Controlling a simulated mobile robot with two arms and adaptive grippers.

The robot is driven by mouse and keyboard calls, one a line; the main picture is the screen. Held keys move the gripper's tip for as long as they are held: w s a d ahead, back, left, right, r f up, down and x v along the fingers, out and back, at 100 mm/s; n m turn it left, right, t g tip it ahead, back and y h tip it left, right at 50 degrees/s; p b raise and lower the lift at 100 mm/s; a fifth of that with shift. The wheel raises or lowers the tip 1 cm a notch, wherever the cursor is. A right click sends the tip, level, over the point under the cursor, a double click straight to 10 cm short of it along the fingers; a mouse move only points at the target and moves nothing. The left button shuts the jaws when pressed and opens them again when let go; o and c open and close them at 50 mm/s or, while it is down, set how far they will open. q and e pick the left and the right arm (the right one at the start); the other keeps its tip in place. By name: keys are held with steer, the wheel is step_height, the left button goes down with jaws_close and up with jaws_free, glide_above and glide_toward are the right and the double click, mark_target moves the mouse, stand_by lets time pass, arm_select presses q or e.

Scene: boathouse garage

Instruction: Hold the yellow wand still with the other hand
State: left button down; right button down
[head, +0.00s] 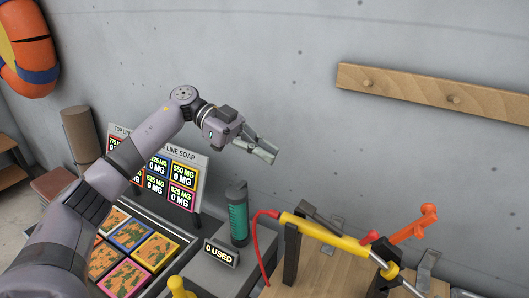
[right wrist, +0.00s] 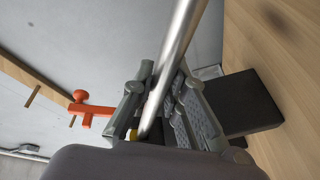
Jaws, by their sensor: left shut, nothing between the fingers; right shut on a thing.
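The yellow wand (head: 325,231) lies slanted over black uprights on a wooden bench, in the head view. A red hose (head: 256,243) is at its left end and a silver tube at its right end. My left gripper (head: 268,155) is shut and empty, raised in front of the wall, above and left of the wand and apart from it. My right gripper (right wrist: 160,100) is shut on the wand's silver tube (right wrist: 175,55) in the right wrist view. A small bit of yellow shows beside the fingers there. I cannot make out the right gripper clearly in the head view.
An orange branched piece (head: 408,226) stands just behind the wand. A green cylinder (head: 238,218) stands on a grey box with a "0 USED" sign (head: 221,254). Soap blocks (head: 155,250) fill a tray at the left. A wooden peg rail (head: 420,93) is on the wall.

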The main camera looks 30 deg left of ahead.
steer(key=c, duration=1.5)
jaws_free()
steer(key=shift+s, duration=0.1)
steer(key=v, duration=1.1)
steer(key=shift+s+d+r, duration=0.1)
steer(key=shift+s, duration=0.3)
